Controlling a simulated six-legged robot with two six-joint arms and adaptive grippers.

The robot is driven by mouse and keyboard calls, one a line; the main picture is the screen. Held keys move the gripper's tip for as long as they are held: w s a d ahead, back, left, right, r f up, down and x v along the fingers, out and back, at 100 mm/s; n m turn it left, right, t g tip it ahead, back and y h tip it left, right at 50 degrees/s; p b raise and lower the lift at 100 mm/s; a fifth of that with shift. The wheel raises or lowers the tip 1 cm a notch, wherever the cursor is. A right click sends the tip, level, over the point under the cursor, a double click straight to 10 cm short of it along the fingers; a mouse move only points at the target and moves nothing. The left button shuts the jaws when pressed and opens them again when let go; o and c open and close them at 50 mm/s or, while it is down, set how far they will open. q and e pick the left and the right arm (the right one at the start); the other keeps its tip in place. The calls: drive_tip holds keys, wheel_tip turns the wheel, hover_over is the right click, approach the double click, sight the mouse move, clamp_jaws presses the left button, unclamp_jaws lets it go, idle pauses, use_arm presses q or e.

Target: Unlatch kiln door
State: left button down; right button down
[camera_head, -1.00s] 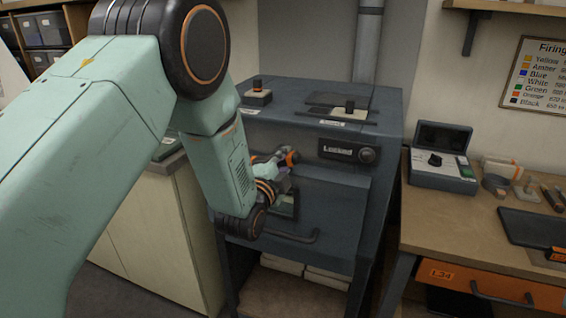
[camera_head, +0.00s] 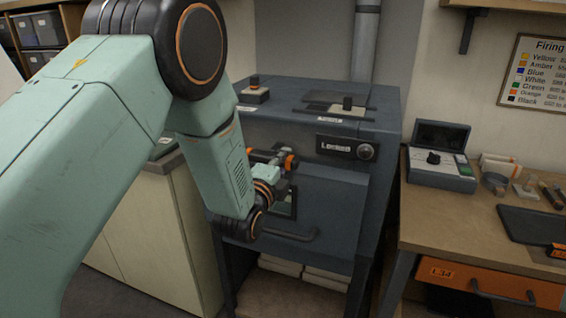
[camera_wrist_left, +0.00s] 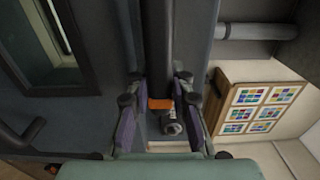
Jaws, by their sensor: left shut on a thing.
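The kiln (camera_head: 330,215) is a dark blue-grey cabinet. Its front door has a small window (camera_head: 291,203) and a bar handle (camera_head: 290,236) below; the window also shows in the left wrist view (camera_wrist_left: 45,45). My left gripper (camera_head: 280,163) is at the upper left of the kiln front, shut on the door latch, a small part with an orange band (camera_wrist_left: 160,104) between the fingers in the left wrist view. The gripper and arm partly hide the latch in the head view. The display plate (camera_head: 336,146) beside a round knob (camera_head: 366,151) has blurred lettering. My right gripper is not in view.
A workbench (camera_head: 420,228) with a control box (camera_head: 440,172) and an orange drawer (camera_head: 485,282) stands to the right. A pale cabinet (camera_head: 150,235) stands left of the kiln. Small knobs and a dark plate sit on the kiln top. A grey pipe (camera_head: 366,45) rises behind.

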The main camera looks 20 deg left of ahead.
use_arm(q)
drive_tip(key=shift+s+f, duration=0.1)
drive_tip(key=shift+f, duration=0.15)
drive_tip(key=c, duration=1.4)
unclamp_jaws()
drive_tip(key=shift+c, duration=0.2)
drive_tip(key=shift+o, duration=1.4)
drive_tip(key=shift+r, duration=0.15)
drive_tip(key=shift+r, duration=0.1)
drive_tip(key=shift+r, duration=0.15)
